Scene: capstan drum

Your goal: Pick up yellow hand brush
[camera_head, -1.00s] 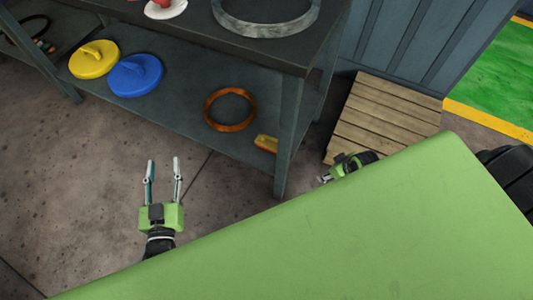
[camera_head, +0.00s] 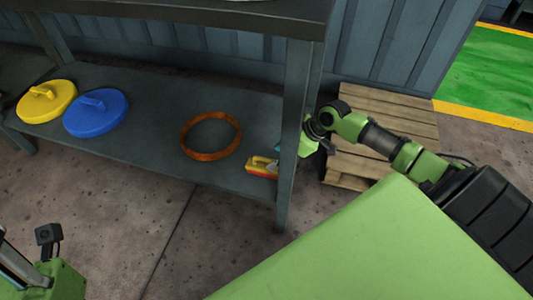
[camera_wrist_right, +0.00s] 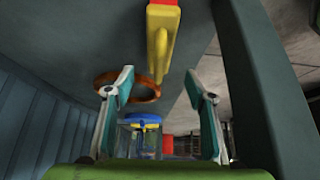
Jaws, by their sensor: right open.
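The yellow hand brush (camera_head: 262,166) lies on the lower shelf near its front edge, just left of the right front leg. It has a yellow handle and a red-orange lower part. In the right wrist view its yellow handle (camera_wrist_right: 160,48) shows at the top centre, beyond and roughly between the fingers. My right gripper (camera_wrist_right: 158,78) is open with nothing between its fingers. In the head view my right gripper (camera_head: 308,142) is at the table leg, to the right of the brush, partly hidden by the leg. My left gripper (camera_head: 50,270) is cut off at the bottom left; its jaws are unclear.
The shelf (camera_head: 150,140) also holds a copper-coloured ring (camera_head: 211,154), a blue disc (camera_head: 96,114) and a yellow disc (camera_head: 46,102), each disc with a handle. The table leg (camera_head: 293,130) stands close beside my right gripper. A wooden pallet (camera_head: 385,105) lies behind my right arm.

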